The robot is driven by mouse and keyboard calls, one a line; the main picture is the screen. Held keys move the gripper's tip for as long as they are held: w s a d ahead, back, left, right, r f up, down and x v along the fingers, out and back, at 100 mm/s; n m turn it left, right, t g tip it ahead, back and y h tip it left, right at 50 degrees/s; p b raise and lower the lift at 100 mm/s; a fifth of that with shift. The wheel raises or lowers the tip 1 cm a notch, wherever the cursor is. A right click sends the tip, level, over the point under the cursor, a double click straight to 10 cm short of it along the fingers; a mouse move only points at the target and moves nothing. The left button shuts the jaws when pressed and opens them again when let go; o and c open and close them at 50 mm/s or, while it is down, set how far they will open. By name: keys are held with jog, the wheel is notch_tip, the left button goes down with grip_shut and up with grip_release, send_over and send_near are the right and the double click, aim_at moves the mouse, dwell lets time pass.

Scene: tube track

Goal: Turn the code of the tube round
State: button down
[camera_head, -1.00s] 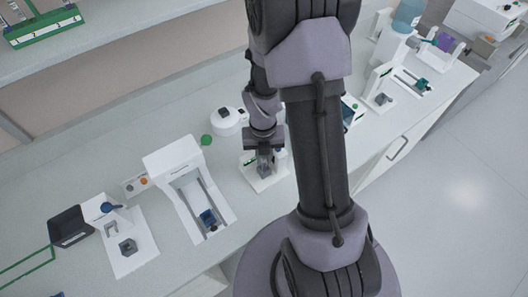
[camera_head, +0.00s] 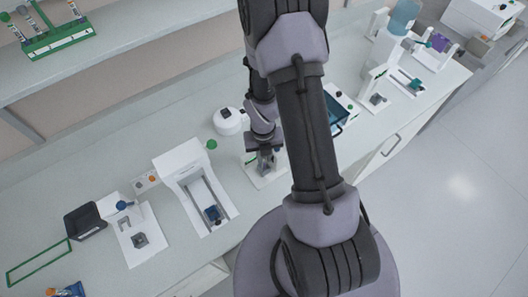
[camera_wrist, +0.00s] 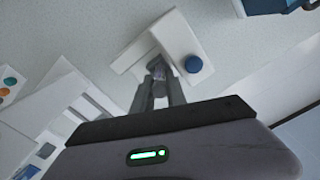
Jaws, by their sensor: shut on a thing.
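My gripper (camera_head: 266,166) points down at a small white stand (camera_head: 281,173) near the bench's front edge. In the wrist view its fingers (camera_wrist: 160,78) are closed together at the stand (camera_wrist: 178,36), just beside a round blue knob (camera_wrist: 193,63). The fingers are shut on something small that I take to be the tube. The fingers hide most of it, and its code cannot be made out.
A white device with a slot (camera_head: 182,158) stands left of the gripper, and a round white device (camera_head: 229,121) behind it. A green rack (camera_head: 58,42) with several tubes is on the upper shelf. More devices stand right, beyond my arm. Bare bench lies behind left.

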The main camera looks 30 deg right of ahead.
jog(key=shift+s+a+r+n+p, duration=0.15)
jog(key=shift+n+p, duration=0.15)
jog(key=shift+p, duration=1.45)
jog(key=shift+n+p, duration=0.6)
jog(key=shift+p, duration=0.15)
jog(key=shift+f, duration=0.25)
jog(key=c, duration=1.3)
grip_release()
jog(key=shift+o, duration=0.2)
notch_tip(320, 180, up, 18)
jog(key=p, duration=1.6)
jog(key=shift+a+f, duration=0.15)
jog(key=shift+f, duration=0.1)
jog(key=shift+f, duration=0.1)
